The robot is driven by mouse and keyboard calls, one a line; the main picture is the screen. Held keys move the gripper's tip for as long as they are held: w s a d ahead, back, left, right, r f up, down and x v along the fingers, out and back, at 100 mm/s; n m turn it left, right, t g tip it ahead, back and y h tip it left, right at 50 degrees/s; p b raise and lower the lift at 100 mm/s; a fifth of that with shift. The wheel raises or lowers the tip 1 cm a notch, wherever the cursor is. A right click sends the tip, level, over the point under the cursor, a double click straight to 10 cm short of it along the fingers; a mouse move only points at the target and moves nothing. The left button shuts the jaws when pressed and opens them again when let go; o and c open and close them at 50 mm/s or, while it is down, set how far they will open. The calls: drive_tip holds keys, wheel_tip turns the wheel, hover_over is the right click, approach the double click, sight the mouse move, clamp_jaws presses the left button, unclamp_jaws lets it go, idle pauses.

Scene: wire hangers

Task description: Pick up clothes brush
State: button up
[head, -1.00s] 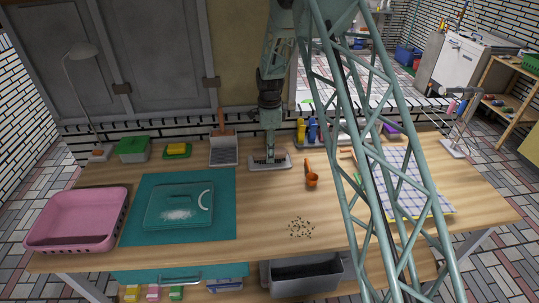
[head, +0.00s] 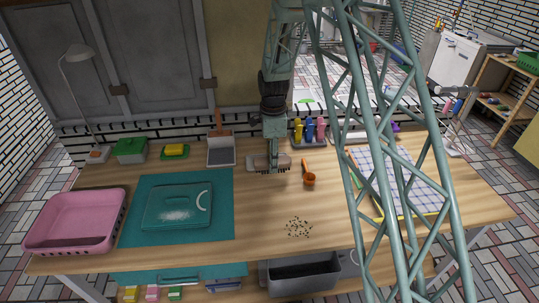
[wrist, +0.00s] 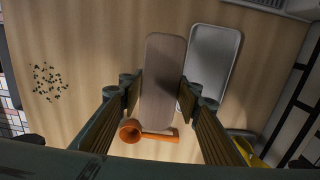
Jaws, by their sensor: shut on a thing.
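The clothes brush (wrist: 163,72) shows its flat brown wooden back in the wrist view, lying lengthwise between my fingers. My gripper (wrist: 160,95) is shut across the sides of the brush. In the head view my gripper (head: 272,158) holds the brush (head: 281,167) with its dark bristles facing down, apparently a little above the table. The shallow grey tray (wrist: 213,62) is empty and lies beside the brush in the wrist view. In the head view the tray (head: 250,163) is partly hidden behind the brush and gripper.
A dustpan (head: 221,153) stands to the left, and several bottles (head: 310,131) stand behind. Green bits (head: 299,228) lie scattered in front. A teal mat (head: 222,225) and pink tub (head: 115,215) fill the left side.

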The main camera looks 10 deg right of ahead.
drive_tip(key=shift+s+r, duration=0.15)
drive_tip(key=shift+s, duration=1.45)
drive_tip(key=shift+s+r, duration=0.15)
drive_tip(key=shift+s, duration=1.45)
drive_tip(key=shift+o, duration=1.3)
drive_tip(key=shift+c, duration=0.6)
